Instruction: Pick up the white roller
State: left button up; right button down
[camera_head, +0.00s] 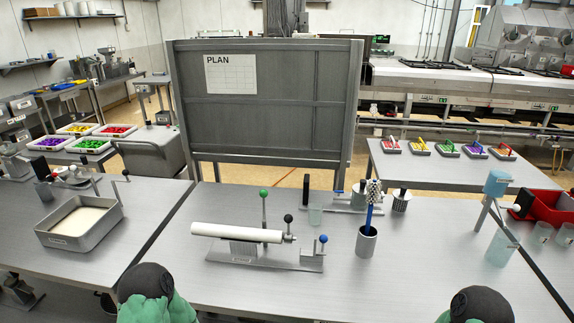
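The white roller (225,231) is a long white cylinder. It lies level from left to right on a grey metal stand (262,262) at the middle of the table. Its right end meets a fitting with a black ball-topped lever (288,218). A green ball-topped lever (264,194) stands behind it, and a blue ball-topped lever (323,239) stands to its right. Only rounded black and green parts of my two arms show at the bottom edge, in front of the roller and apart from it. The fingers of both my grippers are out of view.
A metal cup (366,242) with a blue-handled brush stands right of the stand. A metal tray (78,226) sits on the left table, and a red bin (543,206) at right. The table's front is mostly clear.

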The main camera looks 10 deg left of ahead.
aim_at(213, 231)
jog(key=i+j, duration=0.1)
jog(key=j, duration=0.3)
jog(key=i+j, duration=0.1)
jog(key=j, duration=0.35)
jog(key=i+j, duration=0.1)
jog(key=j, duration=0.3)
jog(key=i+j, duration=0.1)
jog(key=j, duration=0.35)
